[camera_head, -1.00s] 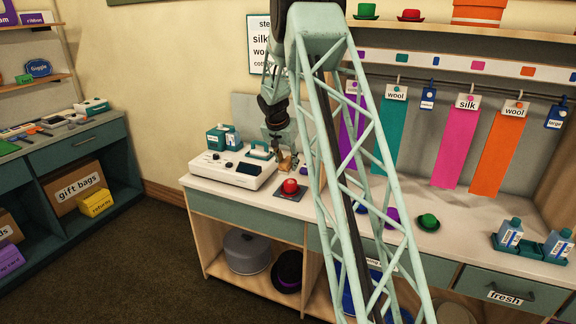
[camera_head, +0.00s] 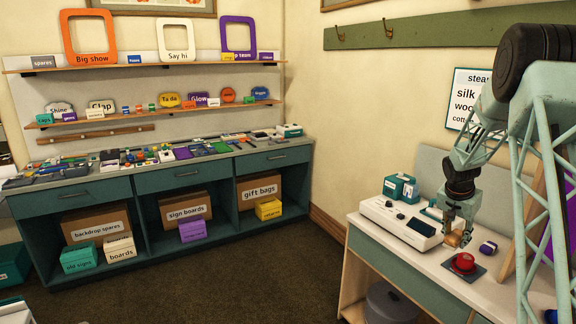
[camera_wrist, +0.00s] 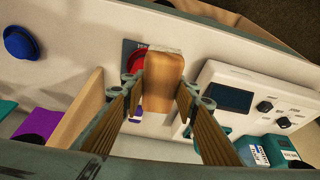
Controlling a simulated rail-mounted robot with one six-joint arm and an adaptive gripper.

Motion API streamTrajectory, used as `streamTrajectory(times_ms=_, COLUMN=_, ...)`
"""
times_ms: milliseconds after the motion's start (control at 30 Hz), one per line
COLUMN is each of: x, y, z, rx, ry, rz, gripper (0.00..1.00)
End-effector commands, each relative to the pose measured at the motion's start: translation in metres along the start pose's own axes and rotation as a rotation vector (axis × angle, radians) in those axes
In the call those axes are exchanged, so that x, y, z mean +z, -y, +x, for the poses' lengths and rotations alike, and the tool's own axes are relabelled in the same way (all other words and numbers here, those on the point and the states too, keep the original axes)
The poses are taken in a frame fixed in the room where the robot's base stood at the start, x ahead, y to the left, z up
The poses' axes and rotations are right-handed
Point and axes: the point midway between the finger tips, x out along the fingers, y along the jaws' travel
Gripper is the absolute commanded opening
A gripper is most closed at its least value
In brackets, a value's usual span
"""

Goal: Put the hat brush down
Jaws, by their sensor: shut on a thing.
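My gripper (camera_head: 457,226) is shut on the hat brush (camera_head: 453,240), a tan wooden block. In the wrist view the brush (camera_wrist: 164,82) sits between the two fingers of my gripper (camera_wrist: 161,92), with a pale strip along its far end. The brush is held over the white counter (camera_head: 503,283), near the white steamer console (camera_head: 402,222) and a red domed thing (camera_head: 464,261) on a dark square base. In the wrist view the brush partly covers the red thing (camera_wrist: 136,58). I cannot tell how high the brush is above the counter.
A small purple and white item (camera_head: 488,248) stands right of the red thing. Teal bottles or boxes (camera_head: 400,187) stand behind the console. A wooden divider (camera_wrist: 80,107) and a blue hat (camera_wrist: 20,44) show in the wrist view. Bare counter lies in front of the console.

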Motion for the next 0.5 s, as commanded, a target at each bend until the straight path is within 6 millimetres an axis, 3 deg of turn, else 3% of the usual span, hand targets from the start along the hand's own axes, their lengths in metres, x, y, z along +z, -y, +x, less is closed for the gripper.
streamTrajectory(times_ms=500, x=0.142, y=0.093, z=-0.027, rx=-0.136, ry=0.020, rz=-0.330, gripper=0.16)
